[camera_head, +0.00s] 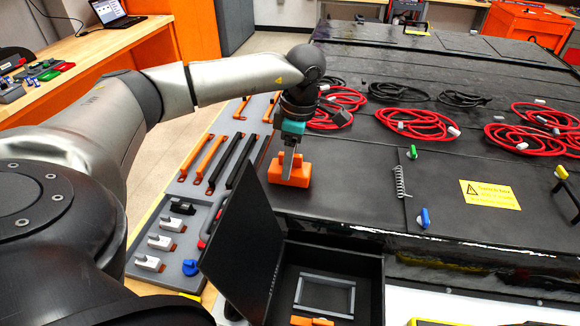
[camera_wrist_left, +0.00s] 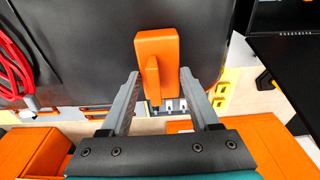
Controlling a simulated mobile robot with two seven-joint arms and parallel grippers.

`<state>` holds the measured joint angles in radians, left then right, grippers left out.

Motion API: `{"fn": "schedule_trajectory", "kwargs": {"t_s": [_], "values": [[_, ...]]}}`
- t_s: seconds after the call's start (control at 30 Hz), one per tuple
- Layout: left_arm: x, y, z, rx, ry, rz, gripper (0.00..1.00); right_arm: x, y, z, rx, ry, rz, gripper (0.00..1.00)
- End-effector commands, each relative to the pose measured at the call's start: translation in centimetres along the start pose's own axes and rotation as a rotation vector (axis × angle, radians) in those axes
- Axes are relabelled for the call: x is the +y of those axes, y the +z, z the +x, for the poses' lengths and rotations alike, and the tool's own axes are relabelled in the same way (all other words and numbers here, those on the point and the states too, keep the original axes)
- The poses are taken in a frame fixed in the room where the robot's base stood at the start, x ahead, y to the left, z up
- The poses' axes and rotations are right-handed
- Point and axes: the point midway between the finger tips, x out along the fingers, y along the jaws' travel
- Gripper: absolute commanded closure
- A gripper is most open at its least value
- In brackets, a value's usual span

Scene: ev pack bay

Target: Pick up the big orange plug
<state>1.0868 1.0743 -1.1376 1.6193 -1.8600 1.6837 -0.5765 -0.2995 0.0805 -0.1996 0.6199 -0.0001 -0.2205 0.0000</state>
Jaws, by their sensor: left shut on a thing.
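The big orange plug (camera_head: 289,179) is a blocky orange piece with an upright grip, at the left edge of the black battery pack in the head view. My left gripper (camera_head: 290,158) points down over it, shut on its grip. In the left wrist view the plug (camera_wrist_left: 157,48) shows just beyond and between the two grey fingers (camera_wrist_left: 158,92). Whether its underside touches the pack is hard to tell. My right gripper is not in view.
The black pack top (camera_head: 360,170) carries red cable coils (camera_head: 415,123) and a yellow warning label (camera_head: 489,194). An open black case (camera_head: 372,285) stands in front. A grey tool tray (camera_head: 190,185) with orange and black handles lies left.

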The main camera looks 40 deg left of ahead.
Motion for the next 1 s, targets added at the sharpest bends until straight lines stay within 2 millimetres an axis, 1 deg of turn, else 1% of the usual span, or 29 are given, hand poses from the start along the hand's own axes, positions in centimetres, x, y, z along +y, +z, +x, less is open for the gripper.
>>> {"fn": "schedule_trajectory", "kwargs": {"t_s": [0.03, 0.2, 0.53, 0.67, 0.77, 0.87, 1.0], "values": [[0.0, 0.0, 0.0, -0.001, 0.000, 0.000, 0.81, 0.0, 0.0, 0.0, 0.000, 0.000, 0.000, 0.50], [0.0, 0.0, 0.0, -0.001, 0.000, 0.001, 1.00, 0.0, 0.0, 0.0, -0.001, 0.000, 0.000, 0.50], [0.0, 0.0, -0.2, -0.002, 0.002, 0.000, 1.00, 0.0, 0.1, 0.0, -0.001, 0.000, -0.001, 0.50], [0.1, 0.0, -0.8, -0.003, 0.003, 0.000, 1.00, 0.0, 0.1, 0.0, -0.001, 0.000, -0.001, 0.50], [0.1, -0.1, -1.9, -0.003, 0.005, 0.000, 1.00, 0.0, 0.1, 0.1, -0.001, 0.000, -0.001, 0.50], [0.1, -0.3, -3.5, -0.005, 0.006, 0.000, 1.00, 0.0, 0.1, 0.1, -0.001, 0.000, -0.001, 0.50], [0.1, -0.7, -6.7, -0.005, 0.006, 0.000, 1.00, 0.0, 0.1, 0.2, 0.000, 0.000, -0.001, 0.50]]}}
